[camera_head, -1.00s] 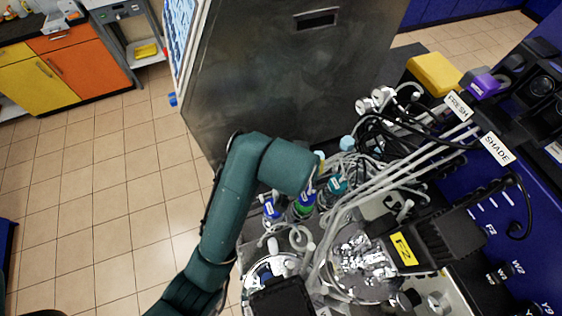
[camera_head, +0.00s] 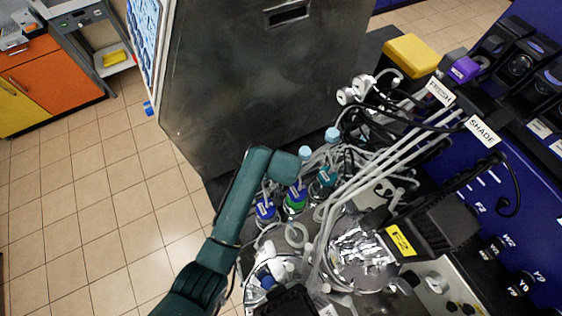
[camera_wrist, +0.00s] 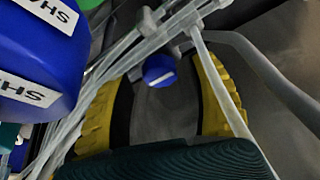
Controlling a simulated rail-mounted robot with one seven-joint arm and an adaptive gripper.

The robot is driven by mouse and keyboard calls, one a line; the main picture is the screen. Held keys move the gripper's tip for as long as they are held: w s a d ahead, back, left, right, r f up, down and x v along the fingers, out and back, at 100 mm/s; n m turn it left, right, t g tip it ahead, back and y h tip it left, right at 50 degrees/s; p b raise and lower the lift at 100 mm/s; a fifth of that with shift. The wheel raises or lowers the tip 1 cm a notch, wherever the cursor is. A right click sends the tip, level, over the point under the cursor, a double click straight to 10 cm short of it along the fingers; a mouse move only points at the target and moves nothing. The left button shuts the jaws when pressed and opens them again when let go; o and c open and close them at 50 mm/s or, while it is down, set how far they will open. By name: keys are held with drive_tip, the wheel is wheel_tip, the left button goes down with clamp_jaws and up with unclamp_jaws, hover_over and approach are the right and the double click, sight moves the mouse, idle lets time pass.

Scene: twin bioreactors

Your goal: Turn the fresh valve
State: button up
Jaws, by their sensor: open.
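My gripper (camera_wrist: 165,68) shows in the wrist view with its two yellow-padded fingers apart. A round blue knob (camera_wrist: 158,72) with a white bar mark lies between and beyond them, with no visible contact. I cannot tell whether it is the fresh valve. In the head view a white tag reading FRESH (camera_head: 440,92) stands at the right, above a tag reading SHADE (camera_head: 483,131). My teal arm ends at the bottles near the middle of the head view, and its fingers are hidden there.
White tubes (camera_head: 372,175) run across the bench and cross the wrist view. A large blue block (camera_wrist: 35,65) with white labels fills the wrist view's left side. Bottles with blue (camera_head: 265,207) and green (camera_head: 296,198) collars stand by my arm. Tiled floor on the left is open.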

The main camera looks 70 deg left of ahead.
drive_tip(key=shift+a+f, duration=0.15)
drive_tip(key=shift+f, duration=0.1)
drive_tip(key=shift+c, duration=0.3)
clamp_jaws()
